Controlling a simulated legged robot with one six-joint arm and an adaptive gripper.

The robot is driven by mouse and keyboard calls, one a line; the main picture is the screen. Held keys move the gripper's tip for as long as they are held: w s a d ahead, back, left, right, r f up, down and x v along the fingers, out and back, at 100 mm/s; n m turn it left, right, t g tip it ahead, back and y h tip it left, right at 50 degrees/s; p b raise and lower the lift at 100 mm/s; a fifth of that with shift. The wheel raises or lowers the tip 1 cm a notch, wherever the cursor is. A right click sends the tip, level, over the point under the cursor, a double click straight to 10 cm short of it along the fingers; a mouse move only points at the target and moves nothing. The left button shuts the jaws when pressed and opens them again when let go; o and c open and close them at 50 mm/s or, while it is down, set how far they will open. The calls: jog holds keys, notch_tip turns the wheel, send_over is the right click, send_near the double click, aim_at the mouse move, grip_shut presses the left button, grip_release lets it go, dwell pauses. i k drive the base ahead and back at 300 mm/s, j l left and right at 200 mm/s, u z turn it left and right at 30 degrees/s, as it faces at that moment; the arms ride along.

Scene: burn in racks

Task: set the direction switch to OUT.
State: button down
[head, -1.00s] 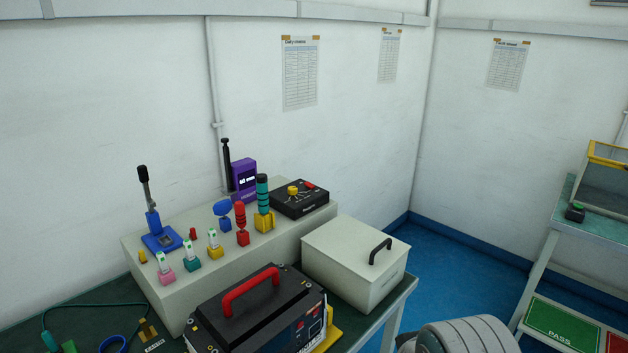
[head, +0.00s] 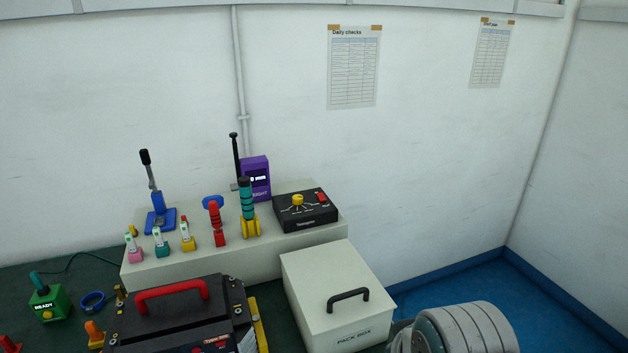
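No readable OUT marking shows, so I cannot tell which control is the direction switch. A black control box (head: 300,222) sits at the right end of the pale raised shelf. It carries a yellow knob (head: 298,200) with white markings around it, and a red switch (head: 322,197). Left of it on the shelf stand a blue lever (head: 157,203), small pink, teal and yellow toggles (head: 162,243), a red handle (head: 216,222) and a teal grip on a yellow base (head: 247,205). My gripper is out of view. Part of my arm shows at the bottom right.
A white pack box (head: 318,284) with a black handle stands before the shelf's right end. A black case with a red handle (head: 172,289) is at front. A green READY box (head: 48,303) and a blue ring (head: 92,301) lie left. Blue floor (head: 500,310) is open at right.

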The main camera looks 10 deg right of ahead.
aim_at(321, 196)
jog(key=i+l+u, duration=0.4)
jog(key=i+l, duration=0.35)
jog(key=l, duration=0.1)
